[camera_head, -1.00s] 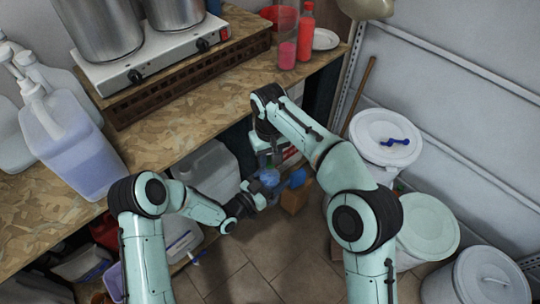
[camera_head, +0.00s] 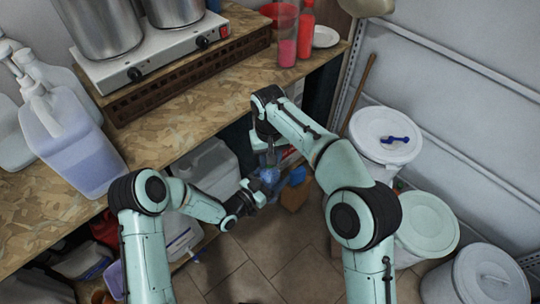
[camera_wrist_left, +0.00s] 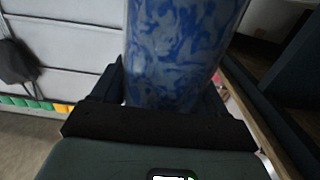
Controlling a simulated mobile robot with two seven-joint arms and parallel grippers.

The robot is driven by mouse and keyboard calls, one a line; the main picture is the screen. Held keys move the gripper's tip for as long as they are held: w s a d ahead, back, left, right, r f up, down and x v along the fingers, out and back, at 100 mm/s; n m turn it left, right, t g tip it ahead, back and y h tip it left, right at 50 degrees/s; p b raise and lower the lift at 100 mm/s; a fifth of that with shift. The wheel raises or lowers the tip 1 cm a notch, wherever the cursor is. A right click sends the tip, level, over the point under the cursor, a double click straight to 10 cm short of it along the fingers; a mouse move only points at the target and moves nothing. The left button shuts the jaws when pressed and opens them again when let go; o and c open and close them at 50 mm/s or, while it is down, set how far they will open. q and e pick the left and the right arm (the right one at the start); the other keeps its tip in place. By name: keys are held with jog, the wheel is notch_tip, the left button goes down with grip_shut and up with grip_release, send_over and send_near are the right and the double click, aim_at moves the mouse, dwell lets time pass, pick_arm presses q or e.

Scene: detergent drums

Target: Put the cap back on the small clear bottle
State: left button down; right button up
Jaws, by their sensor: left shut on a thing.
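My left gripper (camera_head: 256,190) is in the middle of the head view, below the workbench edge. In the left wrist view it is shut on a see-through cylinder with blue marbling, which looks like the small clear bottle (camera_wrist_left: 185,45). The bottle runs out of the top of that view, so its mouth is hidden. In the head view it is a small bluish shape (camera_head: 269,174) at the left gripper's tip. My right gripper (camera_head: 268,152) points down just above the bottle. Its fingers are too small and dark to read, and I cannot make out the cap.
The workbench (camera_head: 165,145) carries a hot plate (camera_head: 165,58) with pots and a large pump jug (camera_head: 72,140). A white canister (camera_head: 208,170) stands under it. Lidded drums (camera_head: 386,135) line the right wall. The tiled floor (camera_head: 270,265) in front is clear.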

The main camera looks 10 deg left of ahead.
jog(key=m, duration=0.4)
jog(key=shift+m, duration=0.3)
jog(key=m, duration=0.4)
jog(key=shift+a+m, duration=0.1)
jog(key=shift+m, duration=0.3)
jog(key=m, duration=1.2)
jog(key=shift+w, duration=0.1)
jog(key=m, duration=0.4)
jog(key=shift+m, duration=0.3)
jog(key=m, duration=0.4)
jog(key=shift+w+m, duration=0.1)
jog(key=shift+m, duration=0.2)
jog(key=m, duration=0.3)
jog(key=shift+m, duration=0.3)
jog(key=o, duration=1)
